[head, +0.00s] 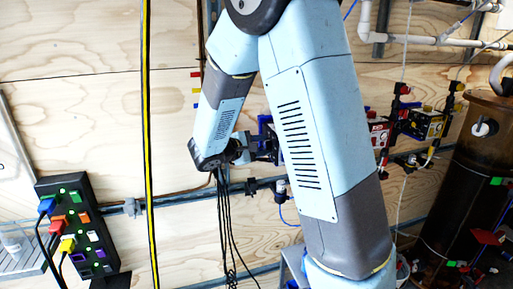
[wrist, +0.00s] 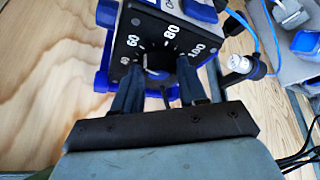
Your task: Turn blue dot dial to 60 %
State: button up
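In the wrist view, a dial (wrist: 160,60) with a dark knob sits on a black face printed 40, 60, 80 and 100, inside a blue-framed unit (wrist: 103,80). My gripper (wrist: 162,72) has one finger on each side of the knob. The fingers stand apart; whether they touch or clamp it I cannot tell. A pale mark shows at the knob's lower edge; its exact reading is unclear. No blue dot can be made out. In the head view, my gripper (head: 268,147) is at the wall beside the blue unit (head: 264,121), mostly hidden behind my arm.
A white-capped fitting (wrist: 239,64) and a blue cable (wrist: 246,25) are close to the right of the unit. In the head view, a power strip (head: 80,225) with coloured plugs is at left, a brown tank (head: 475,170) at right. Dark cables (head: 224,220) hang below my gripper.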

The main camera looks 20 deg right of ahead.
jog(key=c, duration=0.6)
jog(key=shift+f+m+t+h, duration=0.2)
jog(key=shift+m+t+h, duration=0.15)
jog(key=shift+m, duration=0.45)
jog(key=shift+s, duration=0.1)
jog(key=o, duration=0.8)
jog(key=v, duration=1.3)
jog(key=shift+s+a, duration=0.15)
jog(key=shift+a, duration=0.25)
jog(key=shift+d+r, duration=0.1)
